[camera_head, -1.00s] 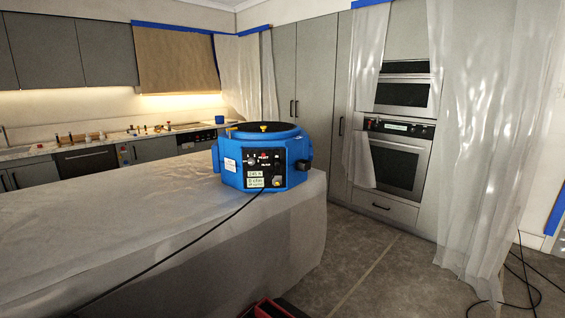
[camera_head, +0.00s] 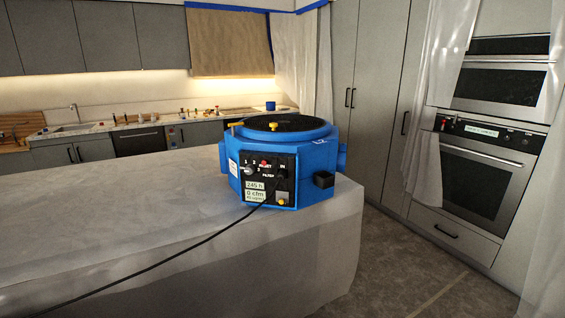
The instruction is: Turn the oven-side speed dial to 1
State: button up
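A blue air machine (camera_head: 312,166) with a dark round top stands upright near the right end of a sheet-covered island. Its black front panel (camera_head: 281,168) faces me. A small speed dial (camera_head: 249,169) sits at the panel's upper left, with the numbers 1, 2 and 3 around it. Its exact setting is too small to tell. A wall oven (camera_head: 470,165) stands at the right. My gripper is not in view.
The island (camera_head: 130,235) under plastic sheeting fills the lower left. A black cable (camera_head: 165,265) runs across it from the machine. Plastic sheets hang by the ovens. Bare floor (camera_head: 415,270) lies right of the island. A counter with small items runs along the back.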

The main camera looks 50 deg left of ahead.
aim_at(250, 168)
jog(key=i, duration=2.5)
jog(key=u, duration=3.4)
jog(key=i, duration=1.25)
jog(key=u, duration=1.2)
